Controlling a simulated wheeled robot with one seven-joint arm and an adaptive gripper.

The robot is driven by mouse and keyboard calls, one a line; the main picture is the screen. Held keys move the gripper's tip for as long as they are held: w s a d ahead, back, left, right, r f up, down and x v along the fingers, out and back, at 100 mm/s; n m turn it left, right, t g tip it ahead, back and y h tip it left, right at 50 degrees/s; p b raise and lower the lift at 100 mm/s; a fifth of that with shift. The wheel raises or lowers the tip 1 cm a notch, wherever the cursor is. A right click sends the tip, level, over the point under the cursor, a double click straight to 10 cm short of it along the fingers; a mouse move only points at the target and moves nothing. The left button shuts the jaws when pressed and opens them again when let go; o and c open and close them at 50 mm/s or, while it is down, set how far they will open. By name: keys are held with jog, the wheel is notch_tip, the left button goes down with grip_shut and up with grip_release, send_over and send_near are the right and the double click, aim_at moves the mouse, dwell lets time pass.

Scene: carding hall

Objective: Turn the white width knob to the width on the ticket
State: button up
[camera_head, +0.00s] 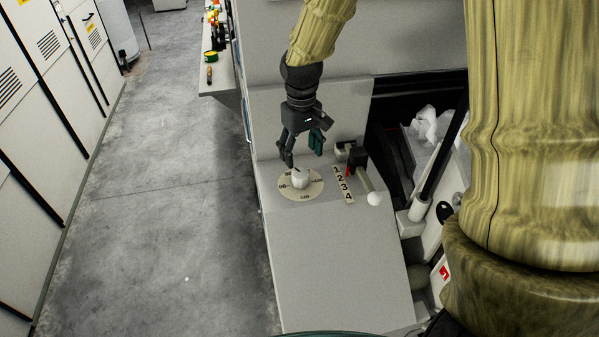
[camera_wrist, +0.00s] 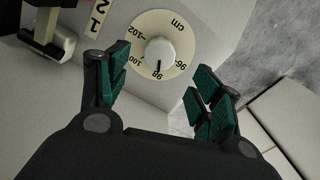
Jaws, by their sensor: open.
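The white width knob (camera_head: 299,176) stands on a round cream dial (camera_head: 301,193) on the sloping grey panel. In the wrist view the knob (camera_wrist: 160,52) has a dark pointer line at the figure 98; the dial (camera_wrist: 143,26) also reads 96, 100, 102 and cm. My gripper (camera_head: 303,151) is open and empty just above and behind the knob, in the head view. In the wrist view its green-padded fingers (camera_wrist: 160,78) are spread to either side, with the knob between and beyond them. I cannot make out any ticket.
Farther right is a dark opening with white fibre (camera_head: 430,124). The panel's front (camera_head: 335,270) is clear. Left is open concrete floor (camera_head: 170,200).

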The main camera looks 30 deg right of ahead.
aim_at(301, 172)
jog(key=shift+f+p, duration=0.65)
jog(key=shift+f, duration=3.55)
jog(key=shift+c, duration=0.4)
jog(key=c, duration=0.9)
